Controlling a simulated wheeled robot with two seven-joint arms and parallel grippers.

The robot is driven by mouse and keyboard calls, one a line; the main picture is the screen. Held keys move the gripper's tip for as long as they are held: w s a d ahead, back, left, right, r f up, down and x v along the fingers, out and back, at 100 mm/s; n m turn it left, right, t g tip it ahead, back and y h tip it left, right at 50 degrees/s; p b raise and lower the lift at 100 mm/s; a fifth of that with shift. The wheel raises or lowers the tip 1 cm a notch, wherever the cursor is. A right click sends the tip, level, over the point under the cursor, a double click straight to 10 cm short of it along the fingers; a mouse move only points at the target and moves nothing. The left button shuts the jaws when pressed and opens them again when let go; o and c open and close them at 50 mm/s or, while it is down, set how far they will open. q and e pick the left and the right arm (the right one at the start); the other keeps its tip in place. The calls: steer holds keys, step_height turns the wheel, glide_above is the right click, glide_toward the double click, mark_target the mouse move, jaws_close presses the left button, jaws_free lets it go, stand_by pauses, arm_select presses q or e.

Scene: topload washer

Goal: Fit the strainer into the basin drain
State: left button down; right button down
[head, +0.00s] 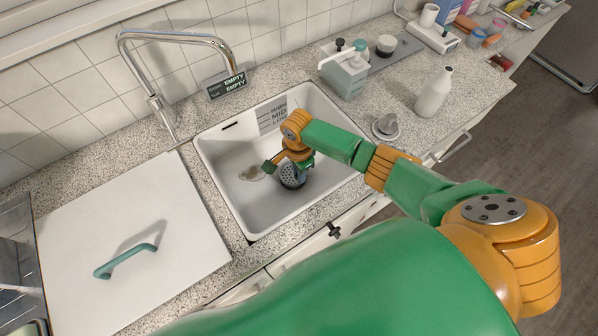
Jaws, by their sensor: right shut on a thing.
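The basin (215,160) is a white sink set in the speckled counter, with HIGH, MID and LOW marks on its back wall. The drain (251,173) is a round opening in its floor, left of my gripper. My right gripper (299,164) reaches down into the basin and is shut on the strainer (291,177), a dark perforated round piece. The strainer is to the right of the drain and apart from it in the picture; I cannot tell its height above the floor. The gripper partly hides the strainer. My left gripper is not in view.
A tall faucet (165,36) stands behind the basin, with a small sign reading EMPTY (226,85). A white lid with a teal handle (126,261) lies left. A grey dispenser (345,74), a white bottle (434,93) and a small grey object (386,126) stand right.

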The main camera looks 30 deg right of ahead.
steer(key=shift+f+b, duration=0.65)
steer(key=shift+f, duration=0.35)
steer(key=c, duration=0.8)
jaws_free()
step_height(320, 180, up, 7)
steer(key=shift+a+r+p, duration=0.1)
steer(key=shift+p, duration=0.6)
